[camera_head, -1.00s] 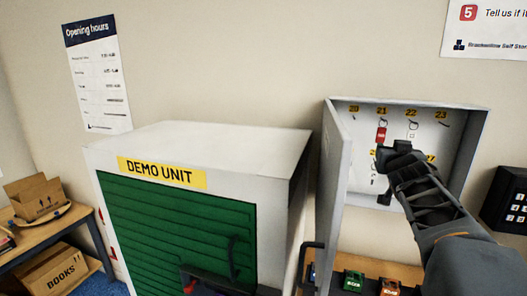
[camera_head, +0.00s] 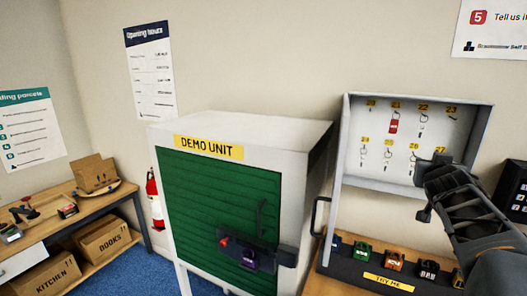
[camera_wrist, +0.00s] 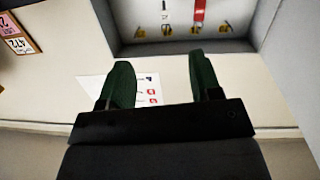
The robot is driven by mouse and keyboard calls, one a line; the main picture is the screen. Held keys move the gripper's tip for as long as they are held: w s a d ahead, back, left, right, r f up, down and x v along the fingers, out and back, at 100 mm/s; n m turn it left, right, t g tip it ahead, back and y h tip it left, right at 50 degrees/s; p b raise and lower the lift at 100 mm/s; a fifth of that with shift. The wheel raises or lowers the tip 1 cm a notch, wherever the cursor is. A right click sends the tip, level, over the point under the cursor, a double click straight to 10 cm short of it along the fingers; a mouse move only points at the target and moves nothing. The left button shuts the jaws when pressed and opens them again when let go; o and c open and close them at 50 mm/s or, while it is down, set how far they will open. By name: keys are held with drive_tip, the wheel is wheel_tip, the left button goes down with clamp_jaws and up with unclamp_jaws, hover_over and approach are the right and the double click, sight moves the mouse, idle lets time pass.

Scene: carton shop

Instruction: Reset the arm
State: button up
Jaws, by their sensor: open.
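My gripper (camera_head: 428,187) is in front of the lower right part of the open key cabinet (camera_head: 484,135) in the head view. Its jaws are apart with nothing between them. In the wrist view the two dark green fingers of my gripper (camera_wrist: 161,72) are spread. The cabinet (camera_wrist: 190,48) lies beyond them at the top of that view. Several keys hang on numbered hooks inside the cabinet, one with a red tag (camera_head: 394,125). My arm hides part of the cabinet's lower right.
The white demo unit (camera_head: 300,150) with a green shutter stands left of the cabinet. Several padlocks sit on a dark stand (camera_head: 345,272) below the cabinet. A wooden bench (camera_head: 62,222) with cartons and a fire extinguisher (camera_head: 155,200) are further left. A keypad (camera_head: 515,190) is at the right.

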drive_tip(key=s+a+f+g+y, duration=0.1)
drive_tip(key=s+a+f+g, duration=0.25)
drive_tip(key=f, duration=0.45)
drive_tip(key=s+a+f+g+y, duration=0.2)
drive_tip(key=s+a+f+g, duration=0.15)
drive_tip(key=f, duration=0.35)
drive_tip(key=s+a+f+n+g+y+b, duration=0.1)
drive_tip(key=s+a+f+n+y, duration=0.1)
drive_tip(key=s+a+f, duration=0.3)
drive_tip(key=s+a+f+n+g+y+b, duration=0.1)
drive_tip(key=s+a+f, duration=0.4)
drive_tip(key=a, duration=0.8)
drive_tip(key=shift+s+f+n+g+y+b, duration=0.35)
drive_tip(key=shift+s+n+y+b, duration=0.1)
drive_tip(key=shift+s+n+y, duration=0.65)
